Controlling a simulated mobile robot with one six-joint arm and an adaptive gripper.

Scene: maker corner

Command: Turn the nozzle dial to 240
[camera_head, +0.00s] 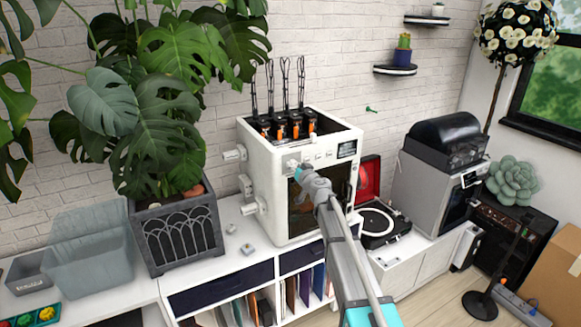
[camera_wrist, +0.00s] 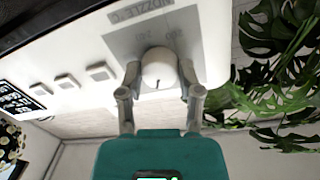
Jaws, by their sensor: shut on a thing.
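The white 3D printer (camera_head: 270,190) stands on the white cabinet, its control panel facing me. In the wrist view the round white nozzle dial (camera_wrist: 160,69) sits on a grey panel patch under an upside-down "NOZZLE °C" label (camera_wrist: 140,11). A short dark mark on the dial points toward the bottom of that picture. The small numbers by the dial are too blurred to read surely. My gripper (camera_wrist: 160,76) is shut on the dial, one finger on each side. In the head view my gripper (camera_head: 300,172) is at the panel's upper left and hides the dial.
Three square buttons (camera_wrist: 67,81) and a dark display (camera_wrist: 17,100) lie beside the dial. White spools (camera_head: 234,153) stick out at the printer's left. A potted monstera (camera_head: 180,235) stands left, a red-lidded record player (camera_head: 380,222) right.

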